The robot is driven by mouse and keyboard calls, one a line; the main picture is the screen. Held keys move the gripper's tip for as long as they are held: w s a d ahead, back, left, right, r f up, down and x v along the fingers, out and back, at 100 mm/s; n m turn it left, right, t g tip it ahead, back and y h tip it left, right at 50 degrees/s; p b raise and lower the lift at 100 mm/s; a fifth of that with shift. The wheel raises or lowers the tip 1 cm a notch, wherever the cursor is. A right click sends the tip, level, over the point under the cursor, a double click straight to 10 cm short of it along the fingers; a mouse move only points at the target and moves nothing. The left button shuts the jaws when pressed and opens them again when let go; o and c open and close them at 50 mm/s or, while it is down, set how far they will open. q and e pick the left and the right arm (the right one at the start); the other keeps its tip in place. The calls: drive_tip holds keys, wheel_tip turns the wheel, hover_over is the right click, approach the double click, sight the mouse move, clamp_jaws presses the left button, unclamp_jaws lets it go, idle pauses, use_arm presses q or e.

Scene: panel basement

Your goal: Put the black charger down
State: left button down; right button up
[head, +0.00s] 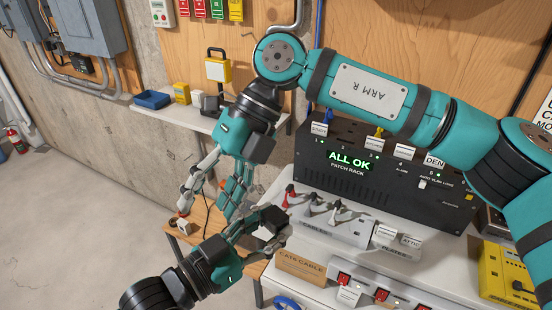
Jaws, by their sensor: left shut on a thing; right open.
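My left gripper (266,228) reaches in from the bottom left and is shut on a small dark thing, which seems to be the black charger. The fingers hide most of it, so its shape and tilt are hard to tell. I cannot tell what the cable belongs to.
A black patch rack (390,175) reading ALL OK stands at the back of the bench. A cardboard cable box (303,268) sits at the front left. A yellow device (505,273) is at the right. The wall shelf (175,117) holds a blue tray (152,99).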

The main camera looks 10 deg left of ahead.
sight(277, 217)
drive_tip(key=w+d+r+n+t+h, duration=0.1)
drive_tip(key=w+d+r+t+h, duration=0.3)
drive_tip(key=d, duration=0.5)
drive_tip(key=shift+t+h, duration=0.6)
drive_tip(key=shift+t, duration=0.1)
drive_tip(key=f, duration=1.1)
drive_tip(key=shift+s, duration=0.3)
drive_tip(key=shift+c, duration=0.2)
drive_tip(key=c, duration=1.1)
use_arm(q)
drive_tip(key=c, duration=0.7)
unclamp_jaws()
use_arm(e)
clamp_jaws()
use_arm(q)
drive_tip(key=shift+f, duration=0.1)
